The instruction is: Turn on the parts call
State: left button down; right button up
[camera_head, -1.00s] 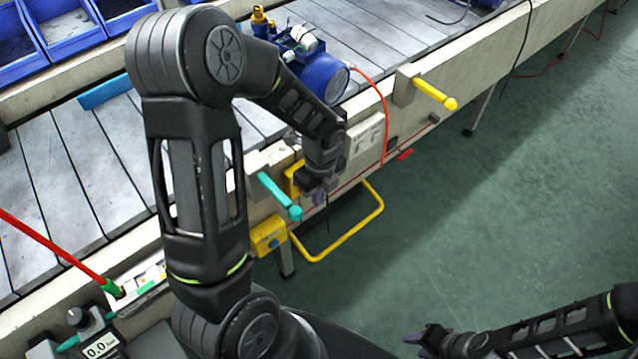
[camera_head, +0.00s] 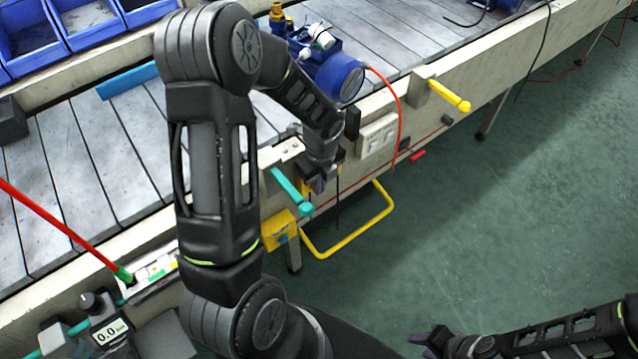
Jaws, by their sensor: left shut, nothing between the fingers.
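My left gripper (camera_head: 318,184) is shut and empty at the front side of the conveyor, pointing down. It is just right of the teal lever (camera_head: 288,186), close to its round tip; I cannot tell whether they touch. A white switch plate (camera_head: 377,135) is on the conveyor side, right of the gripper. A yellow box with a blue button (camera_head: 280,229) hangs below the teal lever. I see no readable label marking the parts call. My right gripper (camera_head: 426,343) is low in the view over the floor, away from the conveyor; its finger gap is unclear.
A yellow lever (camera_head: 444,94) sticks out further right along the rail. A yellow loop frame (camera_head: 352,232) stands out below the gripper. A blue pump (camera_head: 333,72) with a red hose stands on the conveyor. The green floor (camera_head: 520,200) at right is clear.

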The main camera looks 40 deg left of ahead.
pick_arm(q)
jog(key=shift+s+f, duration=0.15)
jog(key=shift+r+p, duration=0.7)
jog(key=shift+p, duration=0.05)
pick_arm(e)
jog(key=shift+r, duration=0.6)
